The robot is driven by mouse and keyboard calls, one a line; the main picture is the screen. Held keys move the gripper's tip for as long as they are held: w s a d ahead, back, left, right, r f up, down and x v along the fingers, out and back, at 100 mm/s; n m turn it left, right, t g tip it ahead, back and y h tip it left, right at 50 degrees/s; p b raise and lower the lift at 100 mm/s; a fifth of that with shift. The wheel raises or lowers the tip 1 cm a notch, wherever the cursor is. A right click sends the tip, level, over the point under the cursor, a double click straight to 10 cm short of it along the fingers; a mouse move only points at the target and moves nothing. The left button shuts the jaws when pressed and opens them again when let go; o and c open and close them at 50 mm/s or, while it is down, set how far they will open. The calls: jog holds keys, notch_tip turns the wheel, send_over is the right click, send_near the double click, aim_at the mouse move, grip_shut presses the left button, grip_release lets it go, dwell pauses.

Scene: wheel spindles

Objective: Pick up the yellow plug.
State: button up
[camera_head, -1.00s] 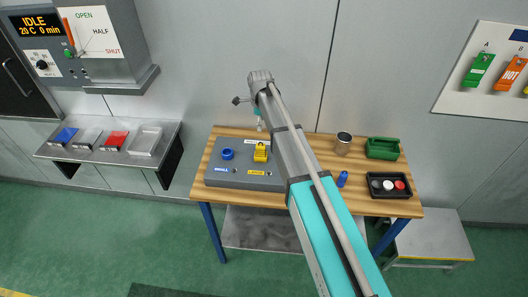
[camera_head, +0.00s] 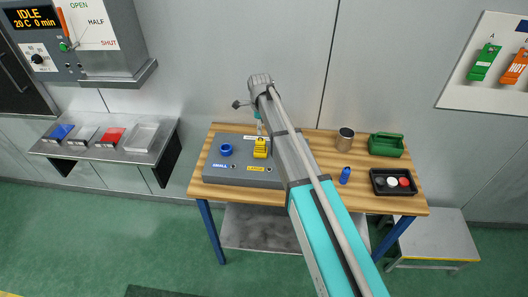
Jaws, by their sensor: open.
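The yellow plug (camera_head: 260,149) stands on the grey block (camera_head: 215,176) at the left of the wooden table, close to the left side of my arm. My gripper (camera_head: 259,131) points down from the arm's end, just behind and above the plug in the picture. It is small here, but its jaws are open and hold nothing that I can see. I cannot tell the exact gap between the fingertips and the plug. My arm hides the right part of the block.
Right of my arm are a small blue bottle (camera_head: 345,176), a metal can (camera_head: 345,139), a green box (camera_head: 386,145) and a black tray (camera_head: 377,190) with round pieces.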

aim_at(260, 140)
jog(key=shift+f+b, duration=1.55)
jog(key=shift+f, duration=0.3)
jog(key=shift+f, duration=0.15)
notch_tip(260, 140, down, 5)
jog(key=b, duration=0.5)
grip_shut()
jog(key=shift+r, duration=0.25)
